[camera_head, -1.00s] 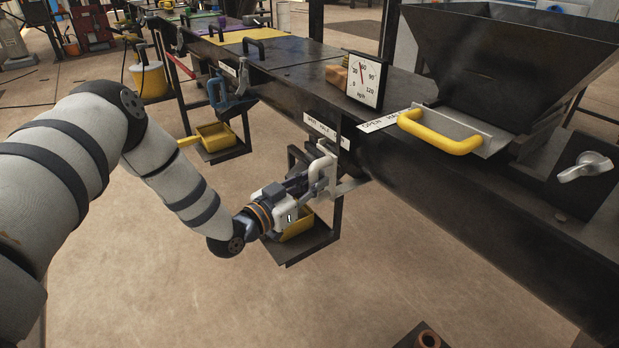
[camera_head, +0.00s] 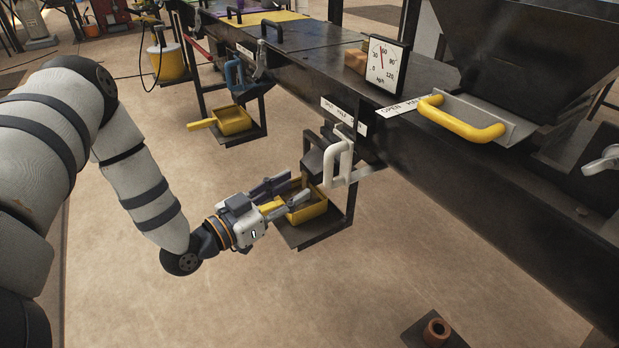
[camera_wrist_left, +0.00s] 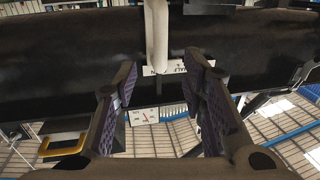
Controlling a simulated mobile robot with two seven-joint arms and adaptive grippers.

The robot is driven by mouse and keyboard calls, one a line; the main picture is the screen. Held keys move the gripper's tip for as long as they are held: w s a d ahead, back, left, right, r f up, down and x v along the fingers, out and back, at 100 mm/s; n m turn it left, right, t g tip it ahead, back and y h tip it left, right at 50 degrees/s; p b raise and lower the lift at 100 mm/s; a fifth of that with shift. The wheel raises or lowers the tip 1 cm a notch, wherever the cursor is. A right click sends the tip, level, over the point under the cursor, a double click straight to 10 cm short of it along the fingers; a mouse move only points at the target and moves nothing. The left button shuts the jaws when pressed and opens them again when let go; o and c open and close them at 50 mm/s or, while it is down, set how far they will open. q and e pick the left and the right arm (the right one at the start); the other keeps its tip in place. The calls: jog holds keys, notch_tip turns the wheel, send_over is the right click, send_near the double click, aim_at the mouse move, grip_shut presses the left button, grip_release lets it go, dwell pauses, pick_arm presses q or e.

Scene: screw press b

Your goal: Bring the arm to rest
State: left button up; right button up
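My left arm (camera_head: 140,190) comes in from the left and reaches down toward the black press. My left gripper (camera_head: 286,193) is open and empty, with its two fingers spread apart. It is just left of a white upright handle (camera_head: 340,157) on the press's side, clear of it. In the left wrist view, my left gripper (camera_wrist_left: 160,72) shows both dark padded fingers apart, with the white handle (camera_wrist_left: 157,38) ahead between them. My right gripper is not in view.
A yellow tray (camera_head: 309,209) stands on a low shelf by the left gripper. A blue handle (camera_head: 233,74) and another yellow tray (camera_head: 234,121) are farther back. A yellow handle (camera_head: 461,119), a dial gauge (camera_head: 387,66) and a hopper (camera_head: 530,50) are on the press.

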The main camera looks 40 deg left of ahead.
pick_arm(q)
jog(key=shift+s+a, duration=0.1)
jog(key=shift+s, duration=0.3)
